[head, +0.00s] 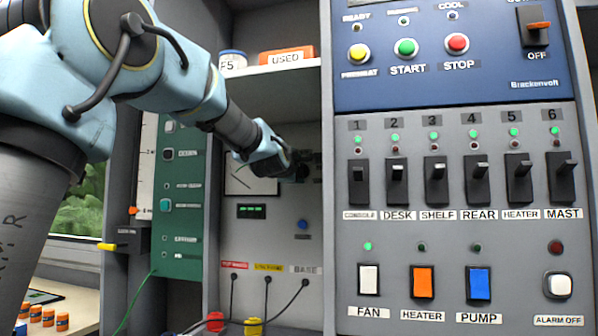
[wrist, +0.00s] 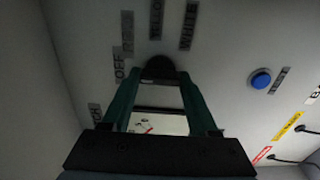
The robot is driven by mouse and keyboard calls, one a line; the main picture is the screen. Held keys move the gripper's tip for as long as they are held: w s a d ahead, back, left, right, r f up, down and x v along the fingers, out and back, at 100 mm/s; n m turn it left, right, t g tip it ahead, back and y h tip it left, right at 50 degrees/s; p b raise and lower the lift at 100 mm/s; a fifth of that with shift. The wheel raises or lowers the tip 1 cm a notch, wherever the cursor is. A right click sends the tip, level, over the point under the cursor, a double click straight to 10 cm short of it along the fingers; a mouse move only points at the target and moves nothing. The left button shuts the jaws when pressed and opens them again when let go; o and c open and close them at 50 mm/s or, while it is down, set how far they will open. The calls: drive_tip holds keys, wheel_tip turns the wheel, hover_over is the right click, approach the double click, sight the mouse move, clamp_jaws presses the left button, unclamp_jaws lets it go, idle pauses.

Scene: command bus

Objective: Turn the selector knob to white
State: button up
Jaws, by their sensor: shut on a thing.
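The dark round selector knob (wrist: 158,67) is on the pale panel in the wrist view, between my fingertips. My gripper (wrist: 158,76) is shut on it. Labels ring the knob: OFF (wrist: 119,66), a shaded unreadable one (wrist: 127,32), a partly readable one (wrist: 156,18) and WHITE (wrist: 188,27). I cannot tell which label the knob points at. In the head view my gripper (head: 297,173) reaches into the recess against the right part of the pale panel (head: 270,255), and the knob is hidden by it.
A blue button (head: 303,226) lies below my gripper; it also shows in the wrist view (wrist: 261,79). Plugged cables hang lower on the panel. A grey switch panel (head: 450,260) stands to the right, a shelf (head: 270,82) above, and a green panel (head: 183,200) to the left.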

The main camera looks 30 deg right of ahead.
drive_tip(key=c, duration=0.8)
